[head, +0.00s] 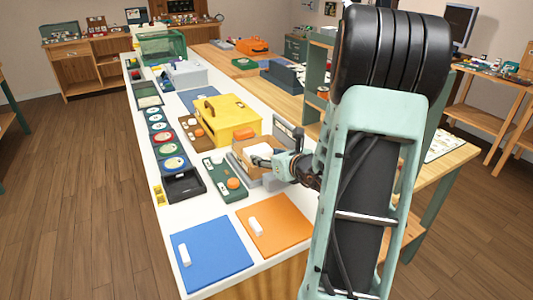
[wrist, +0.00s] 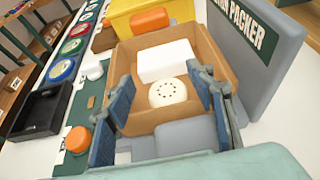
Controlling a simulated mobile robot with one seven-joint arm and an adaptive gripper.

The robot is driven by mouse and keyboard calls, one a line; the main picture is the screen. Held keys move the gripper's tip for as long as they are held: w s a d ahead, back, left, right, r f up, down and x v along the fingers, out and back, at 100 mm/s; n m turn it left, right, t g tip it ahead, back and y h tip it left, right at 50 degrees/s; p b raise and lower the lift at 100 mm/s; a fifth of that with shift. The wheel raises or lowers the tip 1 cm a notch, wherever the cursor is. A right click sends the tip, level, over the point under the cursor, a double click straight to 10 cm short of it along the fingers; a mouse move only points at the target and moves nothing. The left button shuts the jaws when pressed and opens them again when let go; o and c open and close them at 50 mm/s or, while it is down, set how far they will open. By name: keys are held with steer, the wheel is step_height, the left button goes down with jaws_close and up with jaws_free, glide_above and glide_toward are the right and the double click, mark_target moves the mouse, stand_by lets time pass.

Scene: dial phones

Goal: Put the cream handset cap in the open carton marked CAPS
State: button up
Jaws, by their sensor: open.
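An open brown carton (wrist: 217,62) sits below my gripper in the wrist view; it also shows in the head view (head: 240,155). The cream handset cap (wrist: 168,93), round with small holes, lies inside the carton walls beside a white block (wrist: 165,61). My gripper (wrist: 162,80) is open, its two blue-grey fingers on either side of the cap and apart from it. In the head view my gripper (head: 272,162) is at the carton. The carton's marking does not show. Whether the cap rests on the carton floor cannot be told.
A grey panel lettered "PACKER" (wrist: 245,50) stands close on the carton's right. A yellow box (head: 225,115) is behind it. A green board with an orange knob (head: 222,178) and a black tray (head: 184,185) lie left. Blue (head: 210,255) and orange (head: 275,230) mats lie in front.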

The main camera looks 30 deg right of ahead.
steer(key=shift+s+d+r, duration=0.15)
steer(key=shift+s+d, duration=0.1)
steer(key=shift+s, duration=0.35)
steer(key=shift+s+d+r, duration=0.1)
steer(key=shift+s+d, duration=0.15)
steer(key=shift+s, duration=0.35)
steer(key=a+p+v, duration=0.1)
steer(key=v, duration=0.9)
steer(key=shift+w+r, duration=0.25)
steer(key=shift+r, duration=0.15)
steer(key=shift+w, duration=0.1)
